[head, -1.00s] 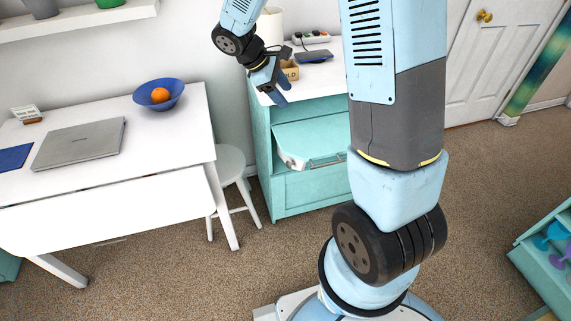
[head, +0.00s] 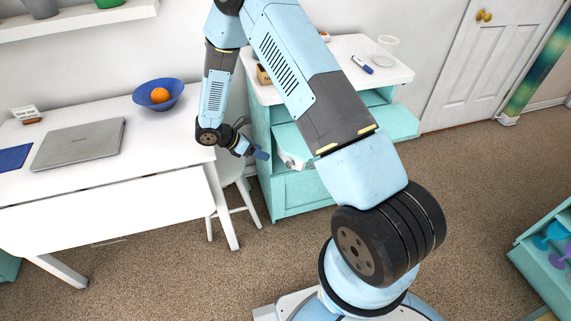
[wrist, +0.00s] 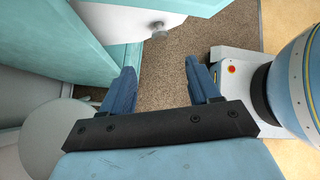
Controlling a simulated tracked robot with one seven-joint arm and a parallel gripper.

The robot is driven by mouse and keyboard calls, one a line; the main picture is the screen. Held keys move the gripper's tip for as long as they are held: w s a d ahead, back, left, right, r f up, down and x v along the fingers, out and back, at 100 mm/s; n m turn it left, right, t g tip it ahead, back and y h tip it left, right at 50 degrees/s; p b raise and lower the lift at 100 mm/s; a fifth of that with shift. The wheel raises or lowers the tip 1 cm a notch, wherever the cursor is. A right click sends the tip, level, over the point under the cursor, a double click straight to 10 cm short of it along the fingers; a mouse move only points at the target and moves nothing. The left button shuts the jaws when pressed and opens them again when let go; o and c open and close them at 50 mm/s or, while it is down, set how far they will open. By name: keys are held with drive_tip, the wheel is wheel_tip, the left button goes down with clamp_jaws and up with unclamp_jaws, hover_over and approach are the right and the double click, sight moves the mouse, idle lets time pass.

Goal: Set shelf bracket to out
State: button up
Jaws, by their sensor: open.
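My gripper (head: 260,153) hangs in front of the left side of the teal cabinet (head: 300,193), above the white stool. In the wrist view its two blue fingers (wrist: 162,88) are apart, with only carpet seen between them. A teal panel with a pale front (head: 291,158) juts out of the cabinet just right of the fingers, partly hidden by my arm. In the wrist view a pale face with a small round knob (wrist: 159,31) lies beyond the fingertips, not touching them. I cannot tell which part is the shelf bracket.
A white stool (head: 243,197) stands between the cabinet and the white desk (head: 110,150). The desk holds a laptop (head: 79,143) and a blue bowl (head: 174,99) with an orange. Another teal flap (head: 403,123) sticks out at the cabinet's right. Carpet in front is clear.

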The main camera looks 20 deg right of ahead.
sight(287, 164)
drive_tip(key=x, duration=1.4)
drive_tip(key=shift+a, duration=0.1)
drive_tip(key=shift+c, duration=0.2)
clamp_jaws()
